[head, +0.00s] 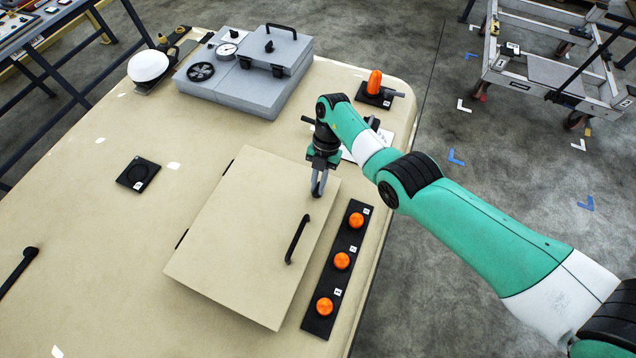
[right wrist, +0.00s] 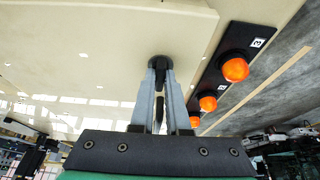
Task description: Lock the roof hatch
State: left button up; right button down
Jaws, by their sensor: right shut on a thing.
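The roof hatch (head: 245,235) is a square beige panel lying closed or nearly flat on the cab roof, with a black bar handle (head: 298,240) near its right edge. My right gripper (head: 318,190) is over the hatch's far right corner, beyond the handle, fingers pointing down. Its fingers are shut on a small black fitting, which looks like the hatch latch (right wrist: 160,62). The fingers mostly hide this latch in the head view, so its turn angle cannot be told. In the right wrist view the fingertips meet at it. My left gripper is not in view.
A black strip with three orange beacons (head: 341,261) runs close along the hatch's right side. A grey case (head: 250,85), an orange lamp (head: 375,82) and a white dome (head: 148,66) stand at the far end. A black pad (head: 138,174) lies left of the hatch.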

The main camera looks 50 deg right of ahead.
jog(key=shift+r, duration=0.1)
jog(key=shift+r+m+p, duration=0.1)
jog(key=shift+m+p, duration=0.2)
jog(key=shift+p, duration=0.45)
jog(key=m+t+p, duration=0.1)
jog(key=m+p, duration=0.1)
jog(key=p, duration=0.2)
jog(key=m+t+p, duration=0.1)
jog(key=m+p, duration=0.2)
jog(key=p, duration=0.1)
jog(key=shift+s+r+p, duration=0.2)
jog(key=shift+p, duration=0.1)
jog(key=m+t+p, duration=0.1)
jog(key=m+p, duration=0.2)
jog(key=p, duration=0.1)
jog(key=m+t+h+p, duration=0.1)
jog(key=m+p, duration=0.3)
jog(key=shift+s+a+f+t, duration=0.15)
jog(key=shift+s+t, duration=0.05)
jog(key=shift+t, duration=0.1)
jog(key=m+p, duration=0.1)
jog(key=m, duration=0.2)
jog(key=shift+f+t+h+p, duration=0.1)
jog(key=shift+t+h+p, duration=0.2)
jog(key=shift+h, duration=0.1)
jog(key=shift+f+m+h+p, duration=0.15)
jog(key=shift+m+h+p, duration=0.25)
jog(key=shift+m, duration=0.7)
jog(key=shift+t, duration=0.3)
